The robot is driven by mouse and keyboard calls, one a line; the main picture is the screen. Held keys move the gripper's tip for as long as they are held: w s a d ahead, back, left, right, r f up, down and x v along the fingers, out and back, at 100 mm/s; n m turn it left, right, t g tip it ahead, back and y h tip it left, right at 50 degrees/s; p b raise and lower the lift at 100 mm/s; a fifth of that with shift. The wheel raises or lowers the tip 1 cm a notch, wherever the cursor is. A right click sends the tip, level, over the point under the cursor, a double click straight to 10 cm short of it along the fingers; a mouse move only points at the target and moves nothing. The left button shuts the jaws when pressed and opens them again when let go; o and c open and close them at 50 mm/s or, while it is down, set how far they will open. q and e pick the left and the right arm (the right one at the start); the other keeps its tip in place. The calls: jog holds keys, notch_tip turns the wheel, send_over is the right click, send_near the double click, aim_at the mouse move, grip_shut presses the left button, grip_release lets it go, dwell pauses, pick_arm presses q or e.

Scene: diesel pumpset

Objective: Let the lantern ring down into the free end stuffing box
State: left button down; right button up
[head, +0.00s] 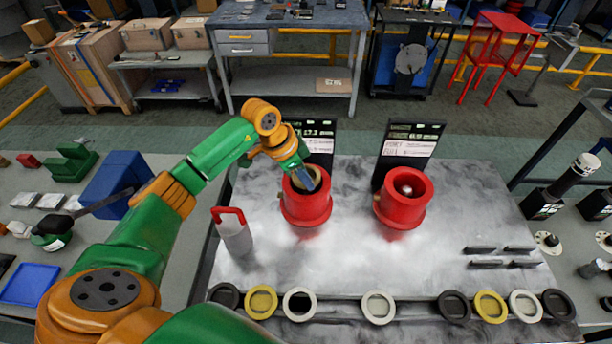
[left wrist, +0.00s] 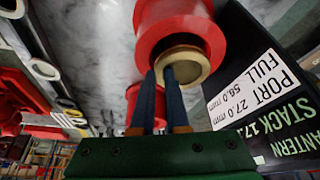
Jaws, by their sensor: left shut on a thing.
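Two red cylindrical stuffing boxes stand on the grey plate, a left one (head: 306,208) and a right one (head: 402,209). My left gripper (head: 303,181) is over the mouth of the left box, its fingers pointing down. It is shut on a pale tan lantern ring (left wrist: 202,62), which shows at the fingertips in the left wrist view against the red box rim (left wrist: 173,20). The ring is at the box mouth; how deep it sits is hard to tell. A rounded grey piece (head: 406,189) shows inside the right box. My right gripper is out of view.
Black sign boards stand behind the left box (head: 321,140) and right box (head: 415,140). A grey, red-handled tool (head: 233,233) stands left of the left box. Several black, yellow and white rings line the front edge. The plate between the boxes is clear.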

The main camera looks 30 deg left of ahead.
pick_arm(q)
jog(key=c, duration=0.8)
grip_release()
jog(key=shift+c, duration=0.2)
jog(key=b+v, duration=0.2)
jog(key=v, duration=0.5)
